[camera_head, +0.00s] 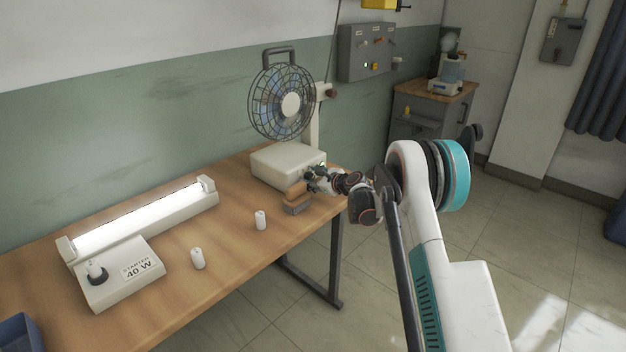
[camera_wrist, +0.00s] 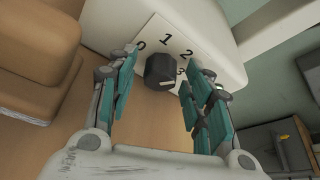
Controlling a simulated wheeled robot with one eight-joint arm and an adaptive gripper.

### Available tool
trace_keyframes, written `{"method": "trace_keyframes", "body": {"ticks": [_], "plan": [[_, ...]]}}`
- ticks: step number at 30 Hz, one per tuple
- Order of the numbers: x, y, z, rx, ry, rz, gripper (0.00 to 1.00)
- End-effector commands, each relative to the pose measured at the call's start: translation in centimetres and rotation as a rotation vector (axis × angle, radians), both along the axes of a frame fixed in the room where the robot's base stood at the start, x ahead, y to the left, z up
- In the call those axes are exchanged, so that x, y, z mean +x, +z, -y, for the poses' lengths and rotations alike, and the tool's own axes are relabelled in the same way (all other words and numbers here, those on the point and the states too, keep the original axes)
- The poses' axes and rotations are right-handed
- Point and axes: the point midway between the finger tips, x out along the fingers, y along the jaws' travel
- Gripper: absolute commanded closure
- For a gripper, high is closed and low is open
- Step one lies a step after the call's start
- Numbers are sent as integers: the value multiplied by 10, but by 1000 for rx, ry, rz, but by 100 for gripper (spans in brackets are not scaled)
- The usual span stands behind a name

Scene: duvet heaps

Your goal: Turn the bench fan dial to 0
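The bench fan (camera_head: 290,104) stands on a cream base (camera_head: 283,162) at the table's far end. In the wrist view its black dial (camera_wrist: 160,71) sits on a white plate (camera_wrist: 172,38) marked 0, 1, 2 and 3. A pale mark shows on the dial's lower right, on the side nearer the 3; the exact setting is hard to tell. My gripper (camera_wrist: 162,80) is open, with one teal finger on each side of the dial and gaps between. In the head view my gripper (camera_head: 316,178) is at the base's front and hides the dial.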

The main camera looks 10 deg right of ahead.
Motion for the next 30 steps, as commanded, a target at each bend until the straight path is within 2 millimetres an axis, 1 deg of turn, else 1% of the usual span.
{"method": "trace_keyframes", "body": {"ticks": [1,4,5,17,23,30], "plan": [[0,0,0,0,0,0,70],[0,0,0,0,0,0,93],[0,0,0,0,0,0,96],[0,0,-1,-38,1,27,96],[-1,-1,-2,-130,1,95,96],[-2,-2,-2,-302,0,220,96]]}}
